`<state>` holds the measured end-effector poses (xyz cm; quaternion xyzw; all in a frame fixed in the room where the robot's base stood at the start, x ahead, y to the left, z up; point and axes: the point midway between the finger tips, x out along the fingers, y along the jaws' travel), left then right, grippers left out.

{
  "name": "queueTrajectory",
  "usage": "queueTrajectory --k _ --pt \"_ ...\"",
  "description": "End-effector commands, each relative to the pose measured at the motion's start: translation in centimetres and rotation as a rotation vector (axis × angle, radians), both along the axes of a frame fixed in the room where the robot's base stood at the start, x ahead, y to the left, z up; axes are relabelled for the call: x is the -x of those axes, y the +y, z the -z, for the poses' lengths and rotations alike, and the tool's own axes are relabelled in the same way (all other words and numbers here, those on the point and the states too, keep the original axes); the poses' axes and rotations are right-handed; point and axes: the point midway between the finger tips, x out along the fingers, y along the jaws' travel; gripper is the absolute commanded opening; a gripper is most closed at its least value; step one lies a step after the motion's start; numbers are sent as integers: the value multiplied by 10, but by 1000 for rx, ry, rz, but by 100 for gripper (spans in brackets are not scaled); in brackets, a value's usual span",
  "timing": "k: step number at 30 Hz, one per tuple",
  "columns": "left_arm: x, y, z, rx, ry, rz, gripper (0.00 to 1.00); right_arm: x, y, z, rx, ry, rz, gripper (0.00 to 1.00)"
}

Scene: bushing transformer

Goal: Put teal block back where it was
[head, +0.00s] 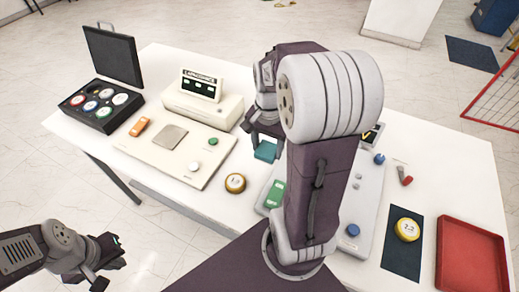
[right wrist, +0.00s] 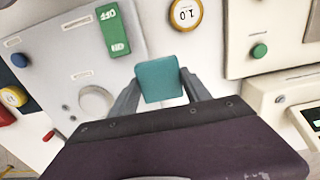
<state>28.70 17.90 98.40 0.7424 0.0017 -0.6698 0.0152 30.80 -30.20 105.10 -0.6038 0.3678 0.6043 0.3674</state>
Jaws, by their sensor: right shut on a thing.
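The teal block (right wrist: 160,81) is held between the two fingers of my right gripper (right wrist: 165,92) in the right wrist view. In the head view the teal block (head: 265,150) shows below my right gripper (head: 266,134), over the gap between the left panel and the right panel. My right gripper is shut on it. I cannot tell exactly how high it is held. My left gripper (head: 112,262) is at the lower left, off the table and away from the block. Its jaw state is unclear.
A yellow-ringed disc (head: 235,183) lies between the beige panel (head: 190,172) and the grey panel (head: 345,225). The grey panel carries a green switch (head: 275,194) and blue knob (head: 353,230). A black case (head: 102,112) holds several discs. A red tray (head: 468,262) is at right.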

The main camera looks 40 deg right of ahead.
Motion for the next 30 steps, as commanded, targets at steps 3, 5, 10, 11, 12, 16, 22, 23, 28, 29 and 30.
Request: queueTrajectory --k 3,5,10,11,12,16,22,23,28,29,30 --pt "0 0 -2 0 0 0 0 -17 -7 11 -2 3 -1 18" --pt "0 0 -4 0 0 0 0 -30 -12 19 -2 3 -1 18" --pt "0 0 -9 0 0 0 0 -69 -29 45 -2 5 -1 18" --pt "0 0 -11 0 0 0 0 -76 -32 49 -1 4 -1 18" --pt "0 0 -12 0 0 0 0 -84 -35 54 -2 3 -1 18" --pt "0 0 -14 0 0 0 0 -102 -43 65 0 0 -1 18" --pt "0 0 -14 0 0 0 0 -106 -44 73 0 1 -1 18" --pt "0 0 -14 0 0 0 0 -105 -44 78 -1 3 -1 18" --pt "0 0 -16 0 0 0 0 -105 -44 105 -1 3 -1 18" --pt "0 0 -17 0 0 0 0 -105 -44 108 0 1 -1 18" --pt "0 0 -16 0 0 0 0 -105 -44 109 0 0 -1 18"
